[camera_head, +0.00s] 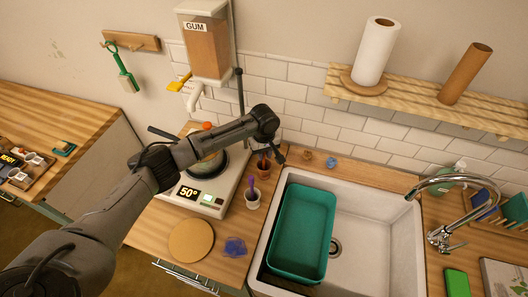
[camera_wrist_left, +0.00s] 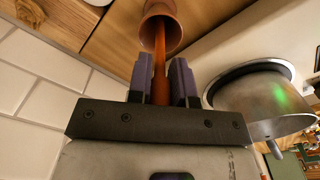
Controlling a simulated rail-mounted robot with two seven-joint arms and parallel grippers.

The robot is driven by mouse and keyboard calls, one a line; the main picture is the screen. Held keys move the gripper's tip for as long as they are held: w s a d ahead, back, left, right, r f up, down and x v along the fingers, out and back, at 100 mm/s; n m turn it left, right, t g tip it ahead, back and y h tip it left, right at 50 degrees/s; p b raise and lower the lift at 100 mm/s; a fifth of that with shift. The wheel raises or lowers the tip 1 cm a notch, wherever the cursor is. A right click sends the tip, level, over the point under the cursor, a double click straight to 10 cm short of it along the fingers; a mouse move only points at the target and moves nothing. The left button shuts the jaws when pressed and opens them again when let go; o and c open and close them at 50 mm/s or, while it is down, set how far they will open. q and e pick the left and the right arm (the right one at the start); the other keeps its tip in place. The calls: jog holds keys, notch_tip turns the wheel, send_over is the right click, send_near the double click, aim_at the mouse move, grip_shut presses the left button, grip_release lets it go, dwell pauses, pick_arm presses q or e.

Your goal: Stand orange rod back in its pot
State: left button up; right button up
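The orange rod (camera_wrist_left: 160,58) stands between the two fingers of my left gripper (camera_wrist_left: 161,82) in the left wrist view. Its far end reaches into the mouth of a terracotta pot (camera_wrist_left: 162,22). The fingers sit close on both sides of the rod, just outside the pot's rim. In the head view my left gripper (camera_head: 279,157) is beside the terracotta pot (camera_head: 263,169), at the back of the counter right of the hot plate. My arm hides part of that area. My right gripper is not in view.
A pale pot (camera_head: 252,201) with a purple rod stands in front of the terracotta pot. A hot plate (camera_head: 207,199) reading 50° carries a metal pan, also in the left wrist view (camera_wrist_left: 262,103). A sink (camera_head: 371,232) holds a green basin (camera_head: 303,228). A round board (camera_head: 191,241) lies in front.

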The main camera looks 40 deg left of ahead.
pick_arm(q)
jog(key=o, duration=0.4)
notch_tip(320, 180, up, 11)
jog(key=shift+r, duration=0.65)
dwell(0.5)
